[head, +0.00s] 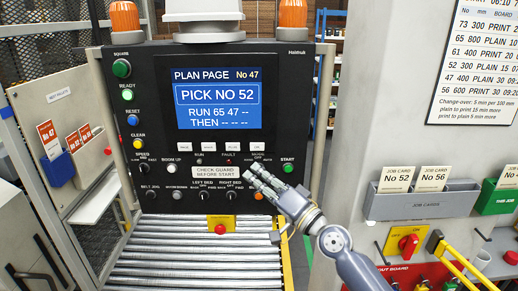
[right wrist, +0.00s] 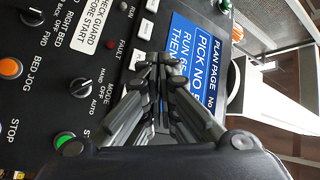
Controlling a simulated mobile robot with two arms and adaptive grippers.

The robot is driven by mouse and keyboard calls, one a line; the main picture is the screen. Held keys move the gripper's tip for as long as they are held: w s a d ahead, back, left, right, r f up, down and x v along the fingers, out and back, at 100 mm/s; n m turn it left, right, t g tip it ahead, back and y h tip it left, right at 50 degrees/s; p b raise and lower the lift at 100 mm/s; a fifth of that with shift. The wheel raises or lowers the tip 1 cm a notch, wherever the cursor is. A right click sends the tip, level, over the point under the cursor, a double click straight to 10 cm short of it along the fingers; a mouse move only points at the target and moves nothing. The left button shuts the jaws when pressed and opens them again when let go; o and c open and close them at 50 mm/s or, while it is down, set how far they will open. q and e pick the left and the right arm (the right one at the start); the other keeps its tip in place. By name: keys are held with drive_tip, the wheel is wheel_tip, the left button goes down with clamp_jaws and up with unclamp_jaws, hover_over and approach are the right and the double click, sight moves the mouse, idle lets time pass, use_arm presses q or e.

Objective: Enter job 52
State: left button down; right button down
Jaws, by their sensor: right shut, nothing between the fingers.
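The black control panel (head: 150,100) carries a blue screen (head: 218,98). It reads "Plan page No 47", "Pick No 52", "Run 65 47 --", "Then -- -- --". Below it is a row of several white keys (head: 210,146), their labels too small to read surely. My right gripper (head: 252,170) is shut and empty in front of the panel, just below the rightmost white key (head: 257,146). In the right wrist view its fingertips (right wrist: 160,62) overlap the key row and the screen's edge; I cannot tell whether they touch. My left gripper is not in view.
The green start button (head: 288,168) is right of my right gripper, and a guard-check label (head: 216,171) left of it. Metal rollers (head: 180,260) lie below. At right are a job card holder (head: 425,203), with cards 52 and 56, and a red rotary switch (head: 408,243).

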sight(257, 147)
drive_tip(key=w+b, duration=0.8)
drive_tip(key=shift+w+b, duration=0.3)
drive_tip(key=shift+w, duration=0.1)
idle(1.5)
drive_tip(key=shift+w+b, duration=0.4)
drive_tip(key=shift+b, duration=0.25)
